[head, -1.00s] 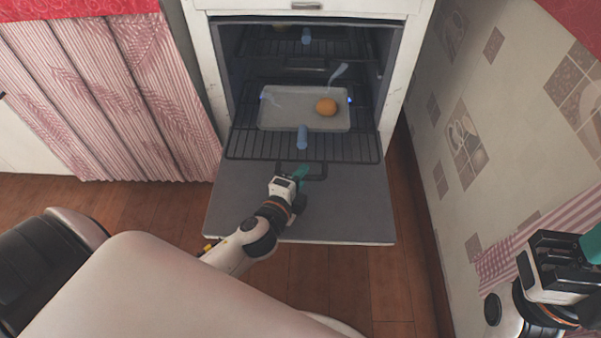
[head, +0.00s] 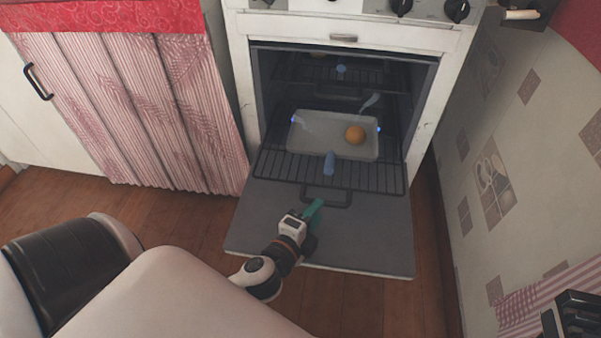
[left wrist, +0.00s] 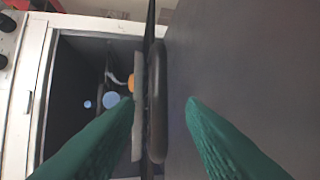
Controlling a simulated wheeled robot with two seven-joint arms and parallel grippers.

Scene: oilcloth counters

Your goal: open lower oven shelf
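The lower oven shelf (head: 375,178) is a black wire rack that sticks out of the oven over the lowered door (head: 365,235). A dark loop handle (head: 342,204) is at its front edge; it also shows in the left wrist view (left wrist: 158,110). A grey tray (head: 310,145) with an orange round item (head: 355,134) rests on the shelf. My left gripper (head: 314,211) is open and empty, just in front of the handle. In the left wrist view its green fingers (left wrist: 160,104) are apart, with the handle beyond their tips. My right gripper (head: 575,314) shows only partly at the lower right corner; its fingers are hidden.
An upper rack (head: 310,73) sits inside the oven. A curtained counter (head: 130,110) stands on the left and a tiled wall (head: 510,170) on the right. Wooden floor (head: 190,225) is free left of the door.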

